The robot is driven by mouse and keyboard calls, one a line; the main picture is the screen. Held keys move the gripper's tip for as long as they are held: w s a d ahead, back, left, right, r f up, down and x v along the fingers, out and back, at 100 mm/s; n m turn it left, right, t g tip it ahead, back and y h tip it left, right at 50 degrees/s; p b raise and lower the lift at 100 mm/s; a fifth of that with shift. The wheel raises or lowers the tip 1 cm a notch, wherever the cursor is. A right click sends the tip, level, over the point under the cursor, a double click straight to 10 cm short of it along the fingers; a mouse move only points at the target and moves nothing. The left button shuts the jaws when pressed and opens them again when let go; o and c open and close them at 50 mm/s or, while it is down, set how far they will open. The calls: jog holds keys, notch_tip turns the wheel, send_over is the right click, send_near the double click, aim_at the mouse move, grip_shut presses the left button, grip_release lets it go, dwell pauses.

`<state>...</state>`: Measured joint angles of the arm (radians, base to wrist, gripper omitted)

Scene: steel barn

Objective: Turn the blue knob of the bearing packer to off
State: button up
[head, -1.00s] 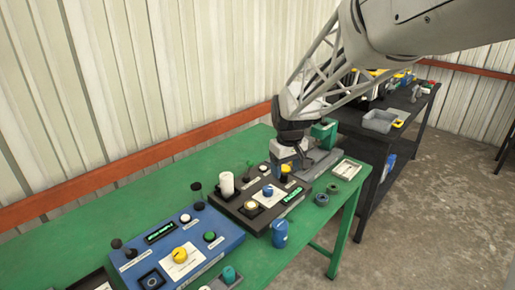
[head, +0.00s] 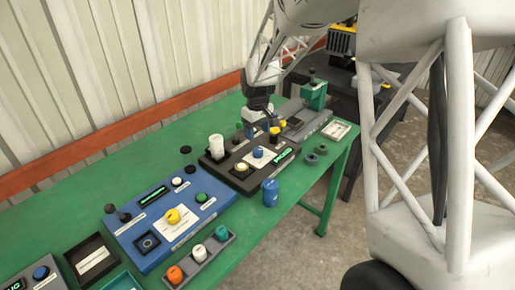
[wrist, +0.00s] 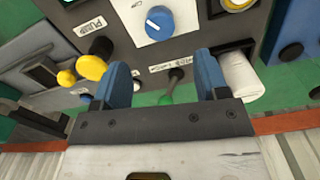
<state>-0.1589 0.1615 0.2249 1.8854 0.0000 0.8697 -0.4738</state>
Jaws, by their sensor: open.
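A blue knob (head: 258,153) with a white pointer line sits on a white plate on the sloping top of a dark control box (head: 240,183) with a green-lit display. In the wrist view the blue knob (wrist: 160,22) is at the top middle, beyond my fingertips. My gripper (head: 266,130) is over the rear of this box; its two blue fingers (wrist: 162,75) are apart, with nothing between them touching. I cannot read a label naming the bearing packer. Another blue knob (head: 41,272) is on a dark panel at the lower left.
A yellow knob (wrist: 92,67) and a white cylinder (wrist: 240,75) stand near my fingers on either side. A blue control box (head: 180,238) stands to the left on the green table (head: 310,208). A blue canister (head: 270,192) stands in front of the dark box.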

aim_at(258, 149)
jog(key=shift+f, duration=0.1)
jog(key=shift+f, duration=3.8)
jog(key=c, duration=0.9)
